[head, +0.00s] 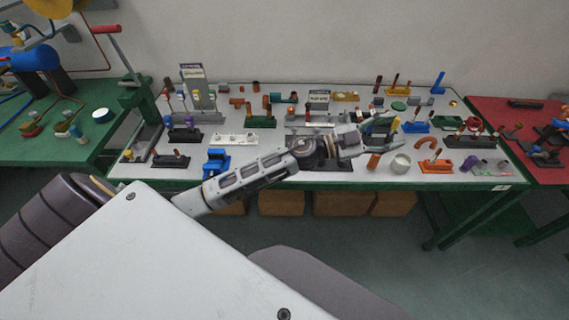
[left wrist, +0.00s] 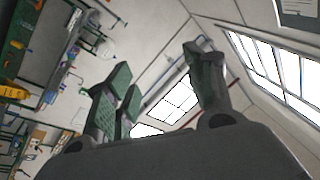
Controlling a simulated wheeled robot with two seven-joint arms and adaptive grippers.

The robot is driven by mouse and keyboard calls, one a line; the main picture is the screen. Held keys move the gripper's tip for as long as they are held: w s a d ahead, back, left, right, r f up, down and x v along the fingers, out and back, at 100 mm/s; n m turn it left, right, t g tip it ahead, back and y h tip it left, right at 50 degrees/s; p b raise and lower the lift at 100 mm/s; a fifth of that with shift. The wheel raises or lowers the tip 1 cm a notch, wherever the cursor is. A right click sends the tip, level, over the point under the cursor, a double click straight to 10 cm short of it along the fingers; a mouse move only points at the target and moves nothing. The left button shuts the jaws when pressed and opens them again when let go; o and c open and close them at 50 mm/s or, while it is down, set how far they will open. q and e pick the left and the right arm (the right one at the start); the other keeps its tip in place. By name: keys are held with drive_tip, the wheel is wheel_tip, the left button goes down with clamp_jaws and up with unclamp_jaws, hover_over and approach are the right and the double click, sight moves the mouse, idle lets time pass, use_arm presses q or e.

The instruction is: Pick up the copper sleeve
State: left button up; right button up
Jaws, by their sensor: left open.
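The table holds several copper-coloured pieces, and I cannot tell for sure which is the copper sleeve. A short upright copper-coloured cylinder (head: 374,160) stands near the front edge, just below my left gripper in the picture. A curved copper-coloured piece (head: 427,142) lies further right. My left gripper (head: 382,137) is above the front middle of the table, pointing right, open with nothing between its fingers. In the left wrist view the open fingers (left wrist: 160,85) face windows and wall; no copper piece is recognisable there. My right gripper is out of view.
A white cup-like ring (head: 401,163) stands right of the cylinder, with an orange holder (head: 435,166) beyond it. Many small stands and fittings crowd the white tabletop (head: 300,172). A red table (head: 490,108) adjoins at right. Brown boxes (head: 281,203) sit below.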

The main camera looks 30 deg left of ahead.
use_arm(q)
drive_tip(key=s+d+f+m+g, duration=0.25)
drive_tip(key=f+m+g, duration=0.3)
drive_tip(key=g, duration=0.35)
drive_tip(key=s+a+f+m+g+y, duration=0.1)
drive_tip(key=a+f+g+y, duration=0.1)
drive_tip(key=a+f+y, duration=0.4)
drive_tip(key=a+f+n+g+y, duration=0.2)
drive_tip(key=a+n+y, duration=0.55)
drive_tip(key=a, duration=1.75)
drive_tip(key=f+m, duration=0.1)
drive_tip(key=f, duration=0.1)
drive_tip(key=f+y, duration=0.1)
drive_tip(key=f, duration=0.1)
drive_tip(key=f+m+y, duration=0.1)
drive_tip(key=f, duration=0.2)
drive_tip(key=shift+w+a+m+y, duration=0.25)
drive_tip(key=shift+w+a+m, duration=0.05)
drive_tip(key=shift+w+a, duration=0.1)
drive_tip(key=shift+f, duration=0.85)
wheel_tip(320, 180, down, 3)
drive_tip(key=shift+s+a+f, duration=0.1)
drive_tip(key=shift+s+f, duration=0.05)
drive_tip(key=shift+f, duration=0.6)
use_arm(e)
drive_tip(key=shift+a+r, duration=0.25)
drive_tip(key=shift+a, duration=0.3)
